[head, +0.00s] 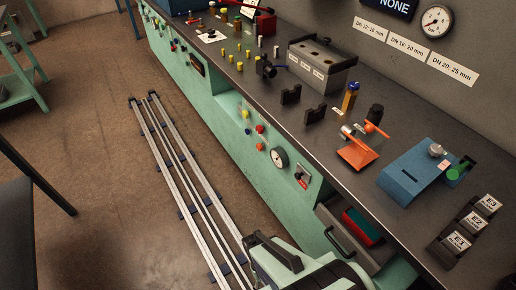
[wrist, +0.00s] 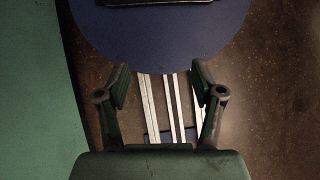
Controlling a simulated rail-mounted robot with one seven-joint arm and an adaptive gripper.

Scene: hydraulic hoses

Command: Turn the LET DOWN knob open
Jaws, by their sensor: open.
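On the green front of the bench in the head view, a small plate carries a dark knob (head: 299,175) above a red label. The label is too small to read, so I cannot confirm that it says LET DOWN. A round white pressure gauge (head: 279,158) is just left of the knob. My gripper (wrist: 161,85) is open and empty in the wrist view, pointing down over the floor rails (wrist: 174,106). The knob does not show in the wrist view. My gripper's fingers cannot be made out in the head view.
An open drawer (head: 342,238) with red and green contents sticks out right of the knob. Red and yellow buttons (head: 260,129) are to its left. An orange tool (head: 358,153) and a blue block (head: 412,171) stand on the bench top. A green surface (wrist: 35,90) fills the wrist view's left side.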

